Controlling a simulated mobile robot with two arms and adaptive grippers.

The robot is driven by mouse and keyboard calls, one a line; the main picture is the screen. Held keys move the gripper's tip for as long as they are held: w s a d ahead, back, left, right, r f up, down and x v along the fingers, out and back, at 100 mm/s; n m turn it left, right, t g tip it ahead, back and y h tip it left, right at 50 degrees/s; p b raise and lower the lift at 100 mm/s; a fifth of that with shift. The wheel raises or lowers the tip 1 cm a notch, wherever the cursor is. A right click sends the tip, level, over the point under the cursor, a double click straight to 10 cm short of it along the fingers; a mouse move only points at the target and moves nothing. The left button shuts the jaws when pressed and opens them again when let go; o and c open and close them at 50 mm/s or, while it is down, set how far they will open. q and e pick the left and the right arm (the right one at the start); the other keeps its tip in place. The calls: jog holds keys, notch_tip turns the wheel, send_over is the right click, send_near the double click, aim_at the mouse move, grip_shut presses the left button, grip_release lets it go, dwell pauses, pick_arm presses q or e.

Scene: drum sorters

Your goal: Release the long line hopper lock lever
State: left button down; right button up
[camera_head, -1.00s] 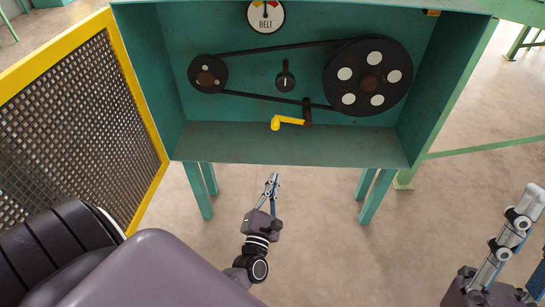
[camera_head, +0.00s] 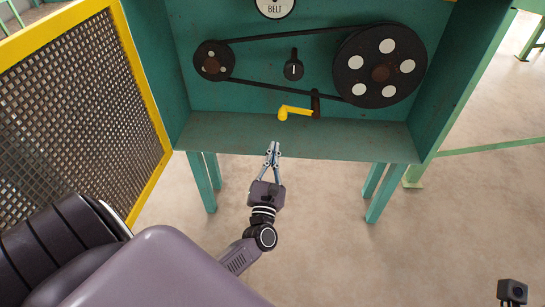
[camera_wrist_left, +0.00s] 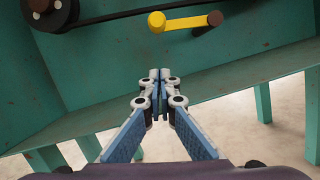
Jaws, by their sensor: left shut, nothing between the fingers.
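A yellow-handled lever (camera_head: 296,112) sits low in the green belt box, its dark pivot arm beside the lower belt run. In the left wrist view the yellow handle (camera_wrist_left: 182,23) is at the top, with its round knob at the left end. My left gripper (camera_head: 272,148) is shut and empty at the front edge of the box floor, below the lever and apart from it. It shows in the left wrist view (camera_wrist_left: 159,76) with its fingertips together. My right gripper is not seen clearly; only a dark part of my own body shows at the bottom right.
The green box (camera_head: 300,139) holds a small pulley (camera_head: 213,61), a large pulley (camera_head: 379,66) with a belt, and a black knob (camera_head: 294,68). A yellow-framed mesh guard (camera_head: 80,120) stands at the left. The floor at right is clear.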

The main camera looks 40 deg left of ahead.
pick_arm(q)
jog(key=x, duration=0.4)
jog(key=shift+b, duration=0.3)
jog(key=r, duration=0.1)
jog(key=w+r+p, duration=0.1)
jog(key=r, duration=0.1)
jog(key=shift+d, duration=0.15)
jog(key=shift+w+d+r, duration=0.1)
jog(key=shift+r, duration=0.35)
jog(key=shift+r, duration=0.15)
